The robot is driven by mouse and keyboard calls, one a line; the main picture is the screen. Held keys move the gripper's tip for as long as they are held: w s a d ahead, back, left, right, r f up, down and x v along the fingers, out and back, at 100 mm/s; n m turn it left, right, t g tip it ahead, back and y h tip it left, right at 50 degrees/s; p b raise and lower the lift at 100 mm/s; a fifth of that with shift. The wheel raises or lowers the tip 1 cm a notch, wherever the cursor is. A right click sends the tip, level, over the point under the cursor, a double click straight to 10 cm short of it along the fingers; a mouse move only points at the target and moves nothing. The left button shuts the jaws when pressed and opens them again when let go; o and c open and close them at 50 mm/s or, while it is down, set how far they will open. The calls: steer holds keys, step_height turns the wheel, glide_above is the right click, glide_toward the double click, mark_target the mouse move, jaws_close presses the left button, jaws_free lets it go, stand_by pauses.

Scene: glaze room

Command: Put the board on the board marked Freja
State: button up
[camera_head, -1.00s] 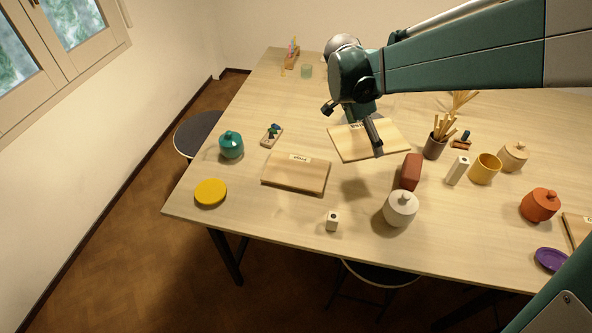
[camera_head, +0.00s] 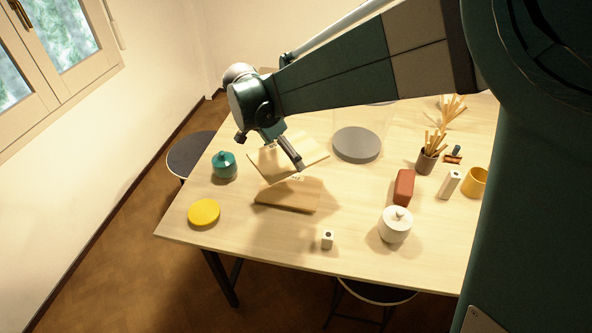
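A pale wooden board (camera_head: 312,153) is held at its near edge by my gripper (camera_head: 299,167). One dark finger shows over its top; the other finger is hidden. A second wooden board (camera_head: 287,197) lies on the table just in front of and below it. The held board covers the far part of this lower board, and its exact height above it is hard to tell. A small pale label shows at the lower board's far edge, too small and partly covered to read.
A teal lidded jar (camera_head: 224,166) stands close left of the boards, a yellow disc (camera_head: 204,212) at front left. A grey round slab (camera_head: 357,145) lies to the right. A small white block (camera_head: 327,239), white jar (camera_head: 395,226) and red-brown block (camera_head: 404,187) stand right and front.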

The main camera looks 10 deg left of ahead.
glide_above(292, 187)
steer(key=s+a, duration=0.1)
steer(key=shift+s+f, duration=0.2)
steer(key=shift+f, duration=1.9)
steer(key=shift+f, duration=3.15)
steer(key=shift+f, duration=1.85)
steer(key=shift+f+b, duration=0.2)
steer(key=shift+b, duration=0.2)
steer(key=o, duration=0.8)
steer(key=shift+r, duration=0.25)
